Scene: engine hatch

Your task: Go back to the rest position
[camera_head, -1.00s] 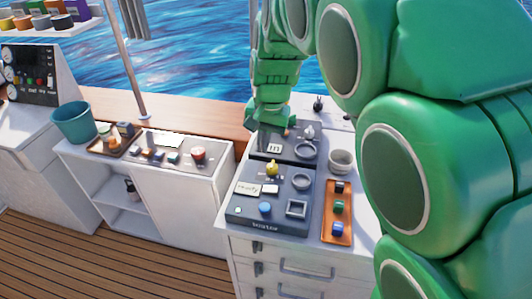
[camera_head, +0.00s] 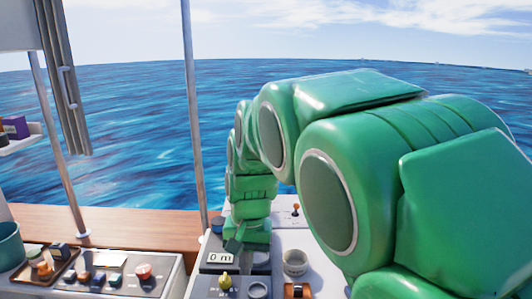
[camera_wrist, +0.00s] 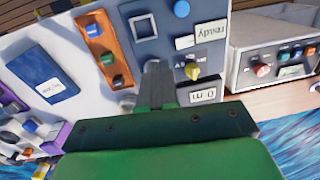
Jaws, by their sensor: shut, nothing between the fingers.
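My gripper (camera_head: 234,246) is shut and empty. In the head view it hangs from my green arm over the dark control panel, just right of the white "0 m" display (camera_head: 220,258). In the wrist view my gripper (camera_wrist: 158,80) points over the panel, beside the yellow knob (camera_wrist: 192,71) and the display (camera_wrist: 202,96). The yellow knob also shows in the head view (camera_head: 225,283). I cannot tell whether the fingertips touch the panel. My gripper hides part of the panel.
A white cup (camera_head: 295,262) stands right of the panel. An orange tray (camera_wrist: 118,70) with small blocks lies beside the panel in the wrist view. A second console (camera_head: 130,280) and a teal bucket (camera_head: 10,245) stand at left. A thin pole (camera_head: 192,110) rises behind.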

